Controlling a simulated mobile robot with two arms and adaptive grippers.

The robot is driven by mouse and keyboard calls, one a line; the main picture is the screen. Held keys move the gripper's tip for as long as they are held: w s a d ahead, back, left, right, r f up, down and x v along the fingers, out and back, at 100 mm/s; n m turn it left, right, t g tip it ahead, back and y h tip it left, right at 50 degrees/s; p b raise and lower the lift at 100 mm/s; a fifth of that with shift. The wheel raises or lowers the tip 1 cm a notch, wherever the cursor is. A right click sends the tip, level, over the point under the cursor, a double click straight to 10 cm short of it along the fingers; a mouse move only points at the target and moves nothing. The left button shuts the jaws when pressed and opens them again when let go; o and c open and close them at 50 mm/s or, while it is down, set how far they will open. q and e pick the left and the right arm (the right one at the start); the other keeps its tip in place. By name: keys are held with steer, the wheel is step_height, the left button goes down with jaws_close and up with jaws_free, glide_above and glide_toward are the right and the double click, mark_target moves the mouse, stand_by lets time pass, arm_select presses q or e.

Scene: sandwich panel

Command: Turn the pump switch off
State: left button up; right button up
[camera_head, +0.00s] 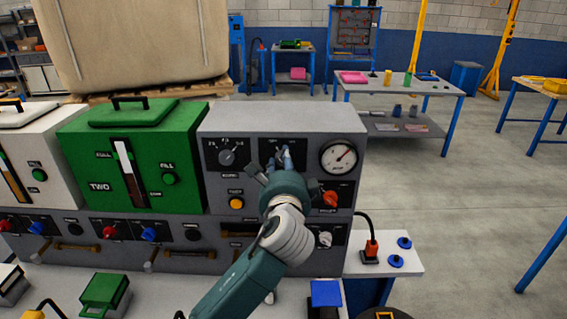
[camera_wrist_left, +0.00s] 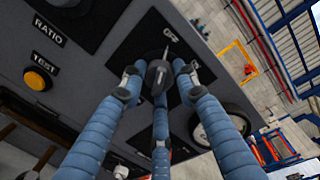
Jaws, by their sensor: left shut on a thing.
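The pump switch (camera_wrist_left: 158,76) is a dark rotary knob with a light pointer line on a black plate of the grey control panel (camera_head: 300,120). My left gripper (camera_head: 280,165) is at this plate in the head view and hides most of the knob. In the wrist view the blue fingers of the left gripper (camera_wrist_left: 158,82) are closed in around the knob from both sides, with a third finger below. My right gripper is not in view.
Beside the plate are the ratio dial (camera_head: 227,157), the orange test button (camera_head: 236,203), a round gauge (camera_head: 339,158) and an orange-red knob (camera_head: 331,198). The green tank (camera_head: 160,150) stands left. A red-topped plug (camera_head: 371,249) sits lower right. Floor is open to the right.

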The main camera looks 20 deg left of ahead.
arm_select(q)
steer(key=shift+a, duration=0.1)
steer(key=o, duration=1.2)
steer(key=shift+c, duration=0.2)
steer(key=shift+s, duration=0.1)
steer(key=v, duration=1.2)
